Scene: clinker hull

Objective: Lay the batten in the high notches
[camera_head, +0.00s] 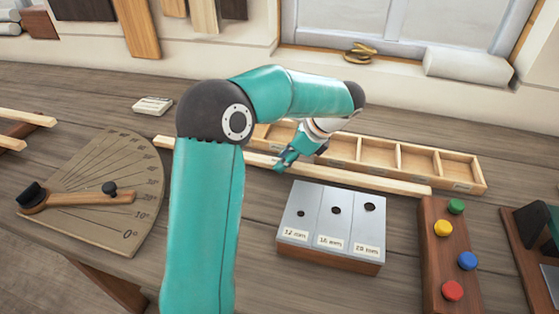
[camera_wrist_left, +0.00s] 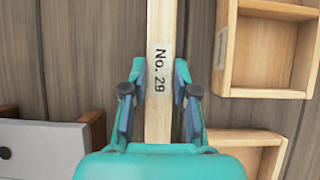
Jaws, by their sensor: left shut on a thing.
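The batten (camera_head: 360,179) is a long pale wooden strip, running along the near side of the compartment tray in the head view. In the left wrist view the batten (camera_wrist_left: 161,25) runs straight away from me and bears the label "No. 29". My left gripper (camera_head: 284,163) is shut on the batten near its middle, and in the left wrist view the fingers of this gripper (camera_wrist_left: 160,72) stand on either side of it. I cannot tell whether the batten touches the bench. I cannot pick out the high notches. My right gripper is not in view.
A wooden compartment tray (camera_head: 437,180) lies behind the batten. A hole gauge block (camera_head: 318,243) stands in front, with a board of coloured knobs (camera_head: 434,262) to its right. A protractor board (camera_head: 90,205) lies at left, near pale strips (camera_head: 22,117) on a dark support.

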